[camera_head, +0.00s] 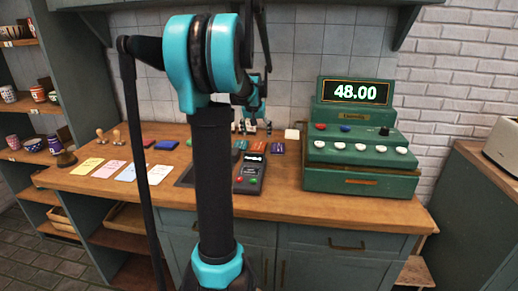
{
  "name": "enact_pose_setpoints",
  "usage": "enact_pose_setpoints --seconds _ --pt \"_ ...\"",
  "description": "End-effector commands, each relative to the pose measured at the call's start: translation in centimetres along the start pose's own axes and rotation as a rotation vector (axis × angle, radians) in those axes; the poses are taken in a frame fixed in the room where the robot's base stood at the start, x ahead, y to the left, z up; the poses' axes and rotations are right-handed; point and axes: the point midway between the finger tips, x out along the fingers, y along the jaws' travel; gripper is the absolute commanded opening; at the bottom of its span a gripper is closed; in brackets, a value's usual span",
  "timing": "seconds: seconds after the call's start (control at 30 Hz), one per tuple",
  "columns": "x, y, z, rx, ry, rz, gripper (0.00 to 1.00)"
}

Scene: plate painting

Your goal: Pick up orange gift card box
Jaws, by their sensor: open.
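A small orange-brown box (257,147), which looks like the orange gift card box, lies flat on the wooden counter (330,197) behind a card terminal. It is small and partly hard to make out. A teal box (240,145) lies to its left and a purple box (278,148) to its right. My gripper (253,126) shows small and dark behind my arm, above and behind the row of boxes. It is open, with nothing visible in it. My raised arm hides part of the counter left of the boxes.
A green cash register (360,150) reading 48.00 stands to the right. The dark card terminal (250,174) is in front of the boxes. A red box (147,142), a blue box (166,144) and several coloured cards lie to the left. The front right counter is clear.

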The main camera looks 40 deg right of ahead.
Motion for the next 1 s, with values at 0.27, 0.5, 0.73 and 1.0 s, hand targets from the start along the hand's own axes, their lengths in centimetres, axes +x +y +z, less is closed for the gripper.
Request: enact_pose_setpoints --seconds 0.27,0.5,0.73,1.0 --pt "2.2 0.0 0.0 0.000 0.000 0.000 0.78" --pt "5.4 0.3 -0.1 0.000 0.000 0.000 0.78" --pt "7.2 0.2 0.0 0.000 0.000 0.000 0.78" --pt "7.2 0.2 0.0 0.000 0.000 0.000 0.78"
